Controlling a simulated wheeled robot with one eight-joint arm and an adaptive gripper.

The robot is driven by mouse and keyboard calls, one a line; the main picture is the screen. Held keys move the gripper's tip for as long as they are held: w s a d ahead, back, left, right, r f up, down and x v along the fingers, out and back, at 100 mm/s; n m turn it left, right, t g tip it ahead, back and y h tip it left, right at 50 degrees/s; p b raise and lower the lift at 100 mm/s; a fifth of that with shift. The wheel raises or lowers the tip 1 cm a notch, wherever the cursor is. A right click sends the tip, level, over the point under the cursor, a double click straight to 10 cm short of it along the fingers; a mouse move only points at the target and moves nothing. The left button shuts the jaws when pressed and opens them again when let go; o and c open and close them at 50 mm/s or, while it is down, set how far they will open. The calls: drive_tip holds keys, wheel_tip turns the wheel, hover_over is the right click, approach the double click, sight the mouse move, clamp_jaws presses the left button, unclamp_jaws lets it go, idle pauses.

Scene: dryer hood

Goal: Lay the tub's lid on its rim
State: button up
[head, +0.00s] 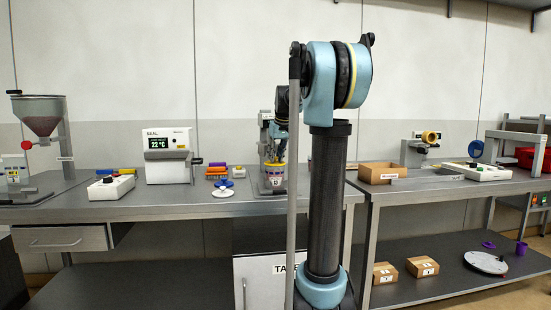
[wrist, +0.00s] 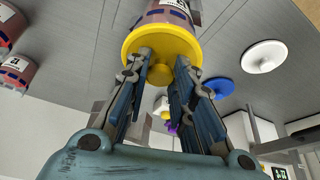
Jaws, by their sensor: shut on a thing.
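The yellow lid (wrist: 163,45) is a round disc with a small knob (wrist: 160,74). My gripper (wrist: 161,66) has its two fingers closed around the knob. The tub (wrist: 168,14), brownish with a white label and dark marks, lies just beyond the lid in the wrist view. The lid covers its mouth there; I cannot tell whether lid and rim touch. In the head view the numbered tub (head: 274,184) stands on the bench, with yellow at its top under my gripper. My arm hides part of this area.
A blue lid (wrist: 220,88) and a white lid (wrist: 263,56) lie on the bench nearby. Other labelled tubs (wrist: 14,72) show at the left of the wrist view. A SEAL machine (head: 168,157) stands left of the tub, and an open cardboard box (head: 381,173) to the right.

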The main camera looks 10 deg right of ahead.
idle(0.4)
drive_tip(key=o, duration=1.3)
drive_tip(key=shift+r, duration=3.45)
drive_tip(key=s+f+m+g, duration=0.1)
drive_tip(key=s+f, duration=1.7)
drive_tip(key=s, duration=0.3)
drive_tip(key=s+f+m+g+h, duration=0.1)
drive_tip(key=s+f, duration=1.8)
drive_tip(key=s, duration=0.3)
drive_tip(key=shift+s+m, duration=0.15)
drive_tip(key=shift+m, duration=0.25)
